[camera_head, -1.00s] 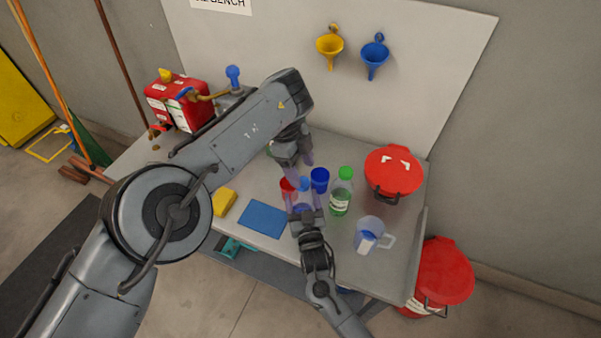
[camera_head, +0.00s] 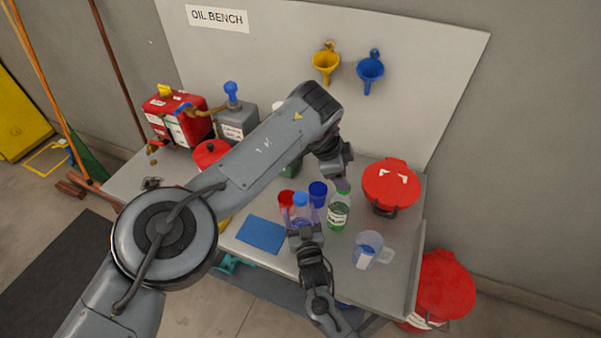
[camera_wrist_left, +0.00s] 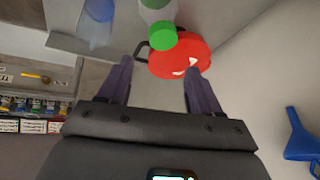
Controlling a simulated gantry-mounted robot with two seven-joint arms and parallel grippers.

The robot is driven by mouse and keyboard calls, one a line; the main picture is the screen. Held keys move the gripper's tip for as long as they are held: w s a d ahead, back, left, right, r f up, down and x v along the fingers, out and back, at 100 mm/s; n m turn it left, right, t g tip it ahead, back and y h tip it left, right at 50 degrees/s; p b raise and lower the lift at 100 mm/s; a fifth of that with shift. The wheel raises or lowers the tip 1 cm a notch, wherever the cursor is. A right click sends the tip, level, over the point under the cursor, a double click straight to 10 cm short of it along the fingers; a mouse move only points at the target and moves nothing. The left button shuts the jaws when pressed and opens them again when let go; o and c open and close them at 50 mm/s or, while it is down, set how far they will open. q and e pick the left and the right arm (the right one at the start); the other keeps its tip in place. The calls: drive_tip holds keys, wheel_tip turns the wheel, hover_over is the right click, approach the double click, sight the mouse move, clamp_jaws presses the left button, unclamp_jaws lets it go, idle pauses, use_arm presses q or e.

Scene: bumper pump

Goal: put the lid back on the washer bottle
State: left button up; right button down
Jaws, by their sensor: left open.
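A clear bluish bottle (camera_head: 302,216), apparently the washer bottle, stands upright near the bench's front in the head view. A blue lid (camera_head: 301,199) sits at its top; I cannot tell if it is fully seated. My right gripper (camera_head: 304,232) is at the bottle from the front and appears shut on its body; its fingertips are hard to make out. My left gripper (camera_head: 343,185) is to the right of the lid, above a green-capped bottle (camera_head: 338,214). In the left wrist view its fingers (camera_wrist_left: 160,66) are apart with nothing between them.
A red cup (camera_head: 286,198) and blue cup (camera_head: 318,190) stand close behind the bottle. A clear jug (camera_head: 368,247) stands front right, a red lidded container (camera_head: 390,186) back right. A blue cloth (camera_head: 261,234) lies left. Funnels (camera_head: 370,70) hang on the back panel.

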use_arm(q)
drive_tip(key=w+d+r+n+t, duration=0.3)
drive_tip(key=d+r+n, duration=0.25)
drive_tip(key=n, duration=0.45)
drive_tip(key=n+g+y, duration=0.5)
drive_tip(key=n, duration=1.3)
hover_over(301, 197)
wheel_tip(301, 197, down, 4)
drive_tip(key=shift+r, duration=0.2)
drive_tip(key=shift+f, duration=3.95)
